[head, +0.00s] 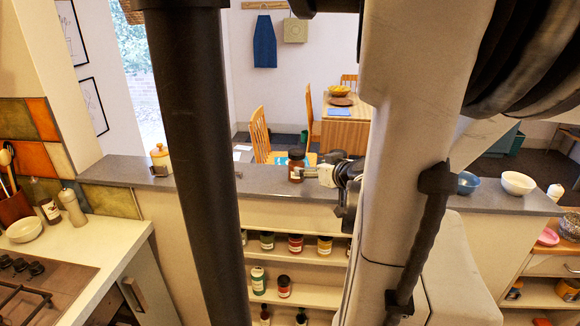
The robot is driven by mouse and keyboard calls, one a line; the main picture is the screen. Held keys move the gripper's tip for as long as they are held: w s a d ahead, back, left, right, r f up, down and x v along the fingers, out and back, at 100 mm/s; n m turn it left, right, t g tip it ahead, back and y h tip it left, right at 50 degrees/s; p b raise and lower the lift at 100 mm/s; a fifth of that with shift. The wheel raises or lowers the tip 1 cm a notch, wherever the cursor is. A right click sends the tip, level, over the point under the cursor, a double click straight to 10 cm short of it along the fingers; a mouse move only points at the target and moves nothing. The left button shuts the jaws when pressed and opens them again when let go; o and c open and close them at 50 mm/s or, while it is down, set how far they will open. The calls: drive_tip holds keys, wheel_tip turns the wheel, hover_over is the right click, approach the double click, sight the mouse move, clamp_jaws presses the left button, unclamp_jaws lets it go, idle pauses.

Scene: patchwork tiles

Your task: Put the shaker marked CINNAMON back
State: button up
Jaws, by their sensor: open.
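A dark brown jar with a dark lid (296,161) stands upright on the grey counter ledge (262,189), right of centre. Its marking is too small to read, so I cannot tell whether it is the CINNAMON shaker. My gripper (307,173) is open at ledge height, at the right side of this jar. Its fingertips are close to the jar; I cannot tell whether they touch it. Below the ledge, an open shelf unit (315,257) holds several small labelled jars, among them a green one (267,241), a red one (295,243) and a yellowish one (325,246).
A blue bowl (467,183) and a white bowl (517,183) stand at right. Lower shelves hold a green bottle (258,281) and a red jar (284,287). My dark column and pale arm hide parts of the ledge and shelves.

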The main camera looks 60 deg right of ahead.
drive_tip(key=shift+s+a+r, duration=0.25)
drive_tip(key=shift+s+a, duration=0.1)
drive_tip(key=shift+s, duration=0.25)
